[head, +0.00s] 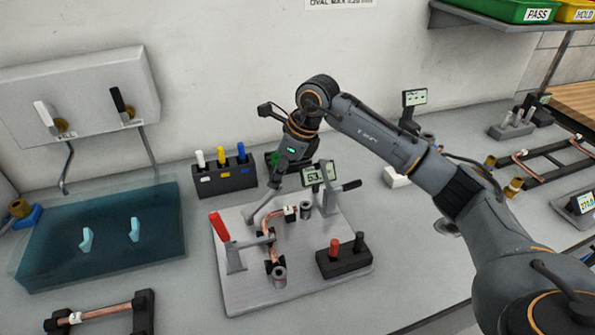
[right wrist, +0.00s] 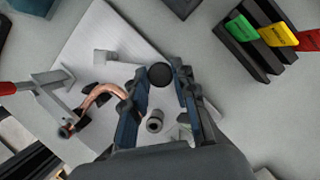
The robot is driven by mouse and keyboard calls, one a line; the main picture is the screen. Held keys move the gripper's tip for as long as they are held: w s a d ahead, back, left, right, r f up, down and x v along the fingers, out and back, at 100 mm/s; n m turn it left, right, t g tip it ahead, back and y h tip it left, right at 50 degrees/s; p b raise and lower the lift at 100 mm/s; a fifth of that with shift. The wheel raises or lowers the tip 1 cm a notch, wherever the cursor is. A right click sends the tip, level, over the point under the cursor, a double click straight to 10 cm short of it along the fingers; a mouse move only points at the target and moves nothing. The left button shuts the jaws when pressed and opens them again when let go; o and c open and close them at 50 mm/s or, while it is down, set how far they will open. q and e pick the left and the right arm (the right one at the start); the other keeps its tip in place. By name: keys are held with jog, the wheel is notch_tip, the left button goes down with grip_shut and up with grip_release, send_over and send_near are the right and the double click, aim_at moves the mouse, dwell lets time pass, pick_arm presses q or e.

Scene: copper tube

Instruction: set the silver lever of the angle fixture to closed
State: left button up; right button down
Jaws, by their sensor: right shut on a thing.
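The angle fixture's pale base plate (head: 240,295) lies on the bench in the head view and carries a bent copper tube (head: 274,250). A red-handled lever (head: 220,227) stands at its left. A silver-grey bar (head: 262,207), which looks like the silver lever, slants up toward my right gripper (head: 281,172). In the right wrist view, my right gripper (right wrist: 160,88) has its fingers on both sides of a dark round end (right wrist: 160,75). It is shut on this, apparently the lever's grip; the fingers hide part of it. My left gripper is not in view.
A black-handled lever (head: 349,185) stands at the plate's back right. A dark block with red and dark pegs (head: 343,262) sits at the plate's right corner. A rack of coloured handles (head: 224,178) is behind, and a blue tray (head: 60,277) is left.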

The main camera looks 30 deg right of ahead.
jog(key=shift+s+d, duration=0.1)
jog(key=shift+s, duration=0.05)
jog(key=c, duration=1.1)
grip_release()
jog(key=shift+v, duration=6.05)
